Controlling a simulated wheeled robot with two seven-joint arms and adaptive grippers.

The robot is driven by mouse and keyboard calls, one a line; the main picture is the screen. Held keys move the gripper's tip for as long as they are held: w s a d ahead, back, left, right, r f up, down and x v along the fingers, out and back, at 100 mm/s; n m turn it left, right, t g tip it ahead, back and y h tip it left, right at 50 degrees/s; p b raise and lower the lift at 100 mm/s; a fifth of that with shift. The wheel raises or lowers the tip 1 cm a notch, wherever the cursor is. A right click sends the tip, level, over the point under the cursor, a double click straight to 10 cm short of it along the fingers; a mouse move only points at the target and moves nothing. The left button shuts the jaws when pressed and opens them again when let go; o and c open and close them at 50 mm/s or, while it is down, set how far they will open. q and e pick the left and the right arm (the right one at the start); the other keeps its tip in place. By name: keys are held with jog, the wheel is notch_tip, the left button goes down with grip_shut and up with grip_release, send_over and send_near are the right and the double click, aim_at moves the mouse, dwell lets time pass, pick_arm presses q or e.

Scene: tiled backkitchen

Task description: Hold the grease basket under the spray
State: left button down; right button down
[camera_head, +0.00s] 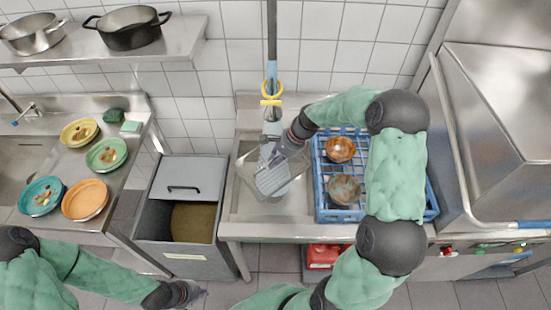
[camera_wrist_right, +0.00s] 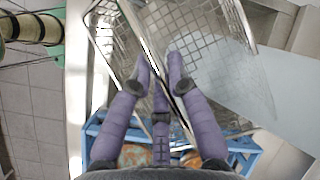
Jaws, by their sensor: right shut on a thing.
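The grease basket (camera_head: 272,181) is a pale wire-mesh basket over the sink basin in the head view. It also fills the upper part of the right wrist view (camera_wrist_right: 200,38), looking tilted. My right gripper (camera_head: 277,155) is shut on the basket's rim; its purple fingers (camera_wrist_right: 162,85) close there in the wrist view. The spray (camera_head: 271,95), with a yellow guard and a blue part, hangs at the wall just behind and above the basket. No water shows. My left gripper (camera_head: 192,294) is low at the bottom edge, away from the basket; its jaw opening is unclear.
A blue rack (camera_head: 320,205) with brown bowls stands right of the basin, partly under my right arm. A grey open bin (camera_head: 150,222) with brown contents stands left. Plates with food scraps lie on the left counter (camera_head: 128,152). A steel dishwasher (camera_head: 505,120) stands right.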

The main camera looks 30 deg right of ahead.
jog(key=s+a+b, duration=0.1)
jog(key=s+a, duration=0.5)
jog(key=s, duration=0.4)
jog(key=shift+s+a+f, duration=0.15)
jog(key=shift+a+f, duration=0.05)
jog(key=shift+a, duration=0.05)
dwell(0.8)
